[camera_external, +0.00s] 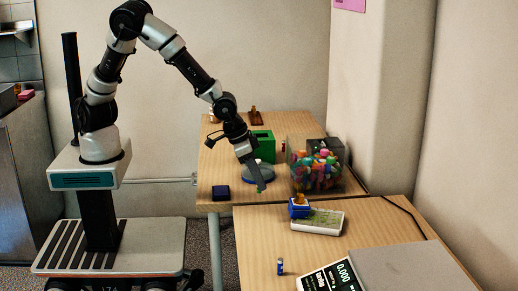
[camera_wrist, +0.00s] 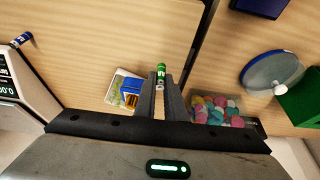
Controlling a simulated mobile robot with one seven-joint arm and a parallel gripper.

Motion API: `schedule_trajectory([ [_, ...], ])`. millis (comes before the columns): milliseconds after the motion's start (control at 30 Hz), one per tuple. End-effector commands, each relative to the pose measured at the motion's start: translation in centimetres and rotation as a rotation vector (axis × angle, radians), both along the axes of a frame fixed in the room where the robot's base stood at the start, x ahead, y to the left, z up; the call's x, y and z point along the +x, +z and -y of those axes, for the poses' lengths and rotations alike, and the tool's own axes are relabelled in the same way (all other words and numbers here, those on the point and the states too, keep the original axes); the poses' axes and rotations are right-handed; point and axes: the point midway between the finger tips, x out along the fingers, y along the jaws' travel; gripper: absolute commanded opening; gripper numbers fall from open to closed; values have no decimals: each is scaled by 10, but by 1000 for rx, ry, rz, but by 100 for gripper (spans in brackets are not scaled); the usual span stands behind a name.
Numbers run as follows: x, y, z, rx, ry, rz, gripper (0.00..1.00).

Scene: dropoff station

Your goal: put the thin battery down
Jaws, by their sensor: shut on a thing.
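My gripper (camera_wrist: 160,88) is shut on the thin battery (camera_wrist: 161,74), a small green and white cylinder between the fingertips. In the external view my gripper (camera_external: 261,187) hangs low over the front part of the far table (camera_external: 215,165), in front of a round grey-blue dish (camera_external: 259,176). Only a speck of the green battery (camera_external: 258,191) shows there. I cannot tell whether the battery touches the table.
A clear bin (camera_external: 318,172) of colourful caps stands right of my gripper, with a green box (camera_external: 263,145) behind. A dark blue box (camera_external: 221,192) lies left. The nearer table (camera_external: 260,225) holds a blue-white battery (camera_external: 280,267), a scale (camera_external: 330,277) and a white tray (camera_external: 318,222).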

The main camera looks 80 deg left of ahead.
Motion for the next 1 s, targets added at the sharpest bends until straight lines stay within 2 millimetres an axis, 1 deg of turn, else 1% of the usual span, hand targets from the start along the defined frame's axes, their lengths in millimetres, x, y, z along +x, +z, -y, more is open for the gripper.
schedule_trajectory([
  [33,0,-15,-1,1,1,-2,0],
  [100,0,-29,-1,1,2,-3,0],
  [267,0,-43,-1,0,0,-1,0],
  [500,0,-75,-1,0,0,-1,0],
  [733,0,-74,0,-1,0,0,0],
  [867,0,-78,0,0,0,0,0],
  [900,0,-78,-1,0,0,0,11],
  [967,0,-77,0,0,0,0,22],
  [1000,0,-77,0,0,-1,0,28],
])
